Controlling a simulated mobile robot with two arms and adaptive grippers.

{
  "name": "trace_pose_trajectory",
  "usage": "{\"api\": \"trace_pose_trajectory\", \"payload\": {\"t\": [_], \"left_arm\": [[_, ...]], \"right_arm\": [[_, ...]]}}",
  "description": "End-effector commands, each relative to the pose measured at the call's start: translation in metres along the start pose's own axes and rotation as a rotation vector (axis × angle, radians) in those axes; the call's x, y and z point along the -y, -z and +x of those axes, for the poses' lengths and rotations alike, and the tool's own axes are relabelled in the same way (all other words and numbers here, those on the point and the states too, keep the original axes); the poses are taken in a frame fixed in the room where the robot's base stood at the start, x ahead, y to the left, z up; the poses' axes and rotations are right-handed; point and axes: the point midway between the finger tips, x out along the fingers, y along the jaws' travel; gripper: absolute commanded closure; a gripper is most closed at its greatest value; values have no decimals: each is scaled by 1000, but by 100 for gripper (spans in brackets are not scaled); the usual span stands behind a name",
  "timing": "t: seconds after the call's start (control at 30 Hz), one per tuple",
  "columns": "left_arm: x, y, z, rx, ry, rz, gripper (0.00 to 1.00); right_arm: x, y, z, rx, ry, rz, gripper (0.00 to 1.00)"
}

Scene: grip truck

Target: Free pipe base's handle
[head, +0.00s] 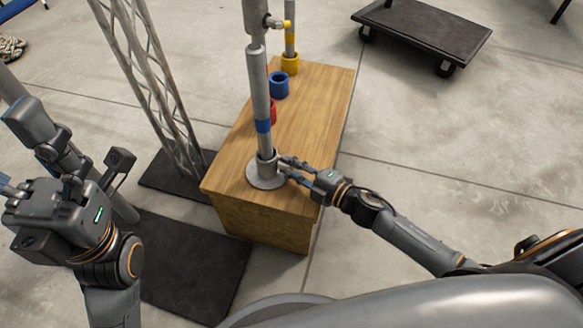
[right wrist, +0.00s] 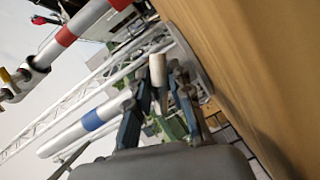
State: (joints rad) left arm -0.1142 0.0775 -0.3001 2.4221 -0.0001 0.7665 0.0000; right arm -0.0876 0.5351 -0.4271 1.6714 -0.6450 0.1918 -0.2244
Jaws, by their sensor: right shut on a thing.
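The grey pipe base (head: 267,184) is a round flange with a short socket on the near end of the wooden block. A tall grey pipe (head: 260,90) with a blue band stands upright in it. My right gripper (head: 284,166) is at the right side of the socket, its fingers shut on the handle. In the right wrist view a pale, stubby handle (right wrist: 158,70) shows between the fingers; exact contact is blurred. My left gripper (head: 8,188) is at the far left, away from the pipe, with its fingers partly cut off by the picture edge.
The wooden block (head: 315,105) also carries blue (head: 279,86), red and yellow (head: 290,64) sockets behind the pipe. A metal lattice tower (head: 150,80) stands close on the left. A black wheeled dolly (head: 425,30) is at the back right. Floor on the right is clear.

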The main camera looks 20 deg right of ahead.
Motion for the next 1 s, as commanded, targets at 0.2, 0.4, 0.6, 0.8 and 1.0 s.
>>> {"api": "trace_pose_trajectory", "payload": {"t": [0.2,0.4,0.6,0.8,1.0], "left_arm": [[0,0,0,-1,-1,0,21],[0,0,0,-1,-1,0,21],[0,0,0,-1,-1,0,21],[0,0,0,-2,-1,0,21],[0,0,1,-3,-1,1,21]], "right_arm": [[1,1,0,-3,-4,-11,100],[1,2,0,-4,-4,-10,100],[1,2,0,-3,-4,-10,57],[0,1,0,-2,-4,-10,57],[2,0,-11,-1,-2,-8,57]]}}
